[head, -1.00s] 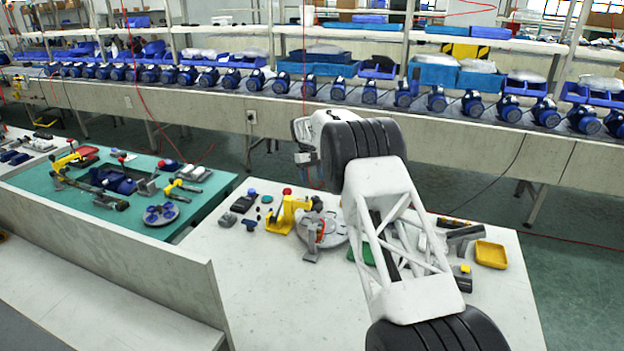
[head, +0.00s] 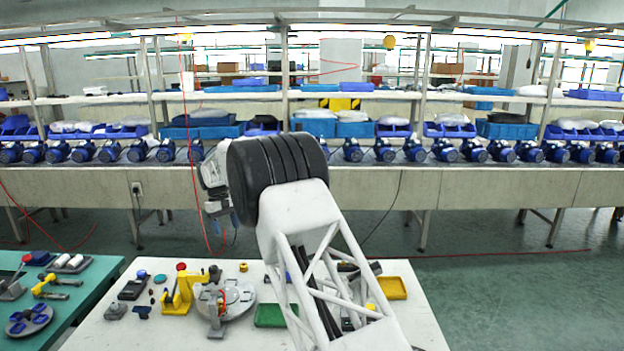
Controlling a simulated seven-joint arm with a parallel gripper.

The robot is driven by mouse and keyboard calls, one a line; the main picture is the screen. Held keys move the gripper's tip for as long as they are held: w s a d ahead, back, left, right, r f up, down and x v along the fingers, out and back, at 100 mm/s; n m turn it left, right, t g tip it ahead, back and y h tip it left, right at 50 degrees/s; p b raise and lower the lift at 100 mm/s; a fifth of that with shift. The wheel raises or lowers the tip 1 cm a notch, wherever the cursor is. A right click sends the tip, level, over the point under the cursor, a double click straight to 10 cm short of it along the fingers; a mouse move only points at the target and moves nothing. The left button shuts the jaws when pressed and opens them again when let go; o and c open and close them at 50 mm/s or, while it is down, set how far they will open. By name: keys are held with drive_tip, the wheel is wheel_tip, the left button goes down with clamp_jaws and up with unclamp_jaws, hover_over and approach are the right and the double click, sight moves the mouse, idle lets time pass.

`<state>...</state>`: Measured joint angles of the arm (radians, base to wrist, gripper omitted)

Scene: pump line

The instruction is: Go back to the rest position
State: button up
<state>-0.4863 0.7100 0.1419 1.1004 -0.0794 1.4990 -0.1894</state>
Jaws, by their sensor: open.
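My gripper (head: 222,214) shows in the head view at the end of my raised white and black arm. It hangs above the far edge of the white work table (head: 420,318), in front of the conveyor bench. Its fingers are small and partly hidden by my own wrist. They look open, and I see nothing held in them. No object of the task touches it.
On the white table stand a yellow fixture (head: 184,290), a round grey plate (head: 240,296), a green tray (head: 270,316) and a yellow tray (head: 391,288). A teal table (head: 75,290) is at left. Behind runs a bench (head: 480,185) with several blue pumps. My arm hides part of the table.

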drive_tip(key=s+d+r+m+t, duration=0.1)
drive_tip(key=s+d+r, duration=0.45)
drive_tip(key=d, duration=0.25)
drive_tip(key=s+d+r+m+y, duration=0.1)
drive_tip(key=s+d+r, duration=0.4)
drive_tip(key=d+r, duration=0.25)
drive_tip(key=s+d+r+m+t, duration=0.1)
drive_tip(key=s+d+r, duration=0.45)
drive_tip(key=d, duration=0.35)
drive_tip(key=s+d+r+m+t+y, duration=0.1)
drive_tip(key=s+d+r, duration=0.1)
drive_tip(key=s+d, duration=0.6)
drive_tip(key=s+d+r+m, duration=0.1)
drive_tip(key=s+d, duration=0.5)
drive_tip(key=s, duration=0.5)
drive_tip(key=s+d+f+m, duration=0.1)
drive_tip(key=s+d+f, duration=0.2)
drive_tip(key=s, duration=0.6)
drive_tip(key=s+d+f+m+t, duration=0.1)
drive_tip(key=s+d+f, duration=0.1)
drive_tip(key=s, duration=0.8)
drive_tip(key=s+d+f+m+t, duration=0.1)
drive_tip(key=s+d+f, duration=0.2)
drive_tip(key=s, duration=0.7)
drive_tip(key=shift+d+f, duration=0.35)
drive_tip(key=shift+d, duration=0.55)
